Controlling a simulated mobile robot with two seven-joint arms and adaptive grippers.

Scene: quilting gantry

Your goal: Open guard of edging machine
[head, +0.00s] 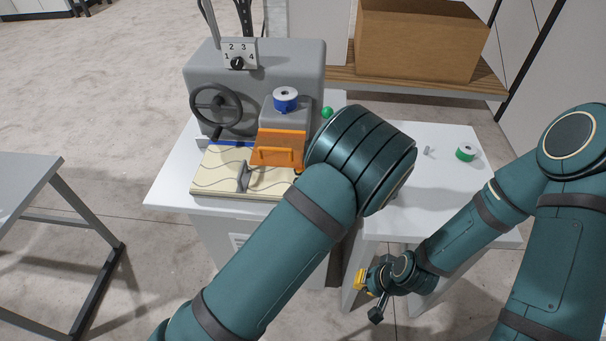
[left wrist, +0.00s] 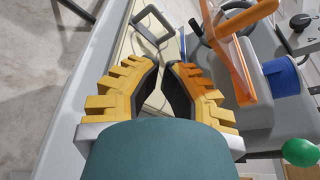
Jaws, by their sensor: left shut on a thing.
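The grey edging machine (head: 305,62) stands on the white table. Its orange guard (head: 278,142), with a bar handle, is at the front below the blue-rimmed spool (head: 285,98). The guard also shows in the left wrist view (left wrist: 232,62), right of my fingertips.
A cream quilted panel (head: 215,177) with a grey handle (head: 243,177) lies before the machine. A handwheel (head: 215,110) and a numbered dial (head: 238,62) are on the machine. A green ball (head: 327,112) is beside it.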

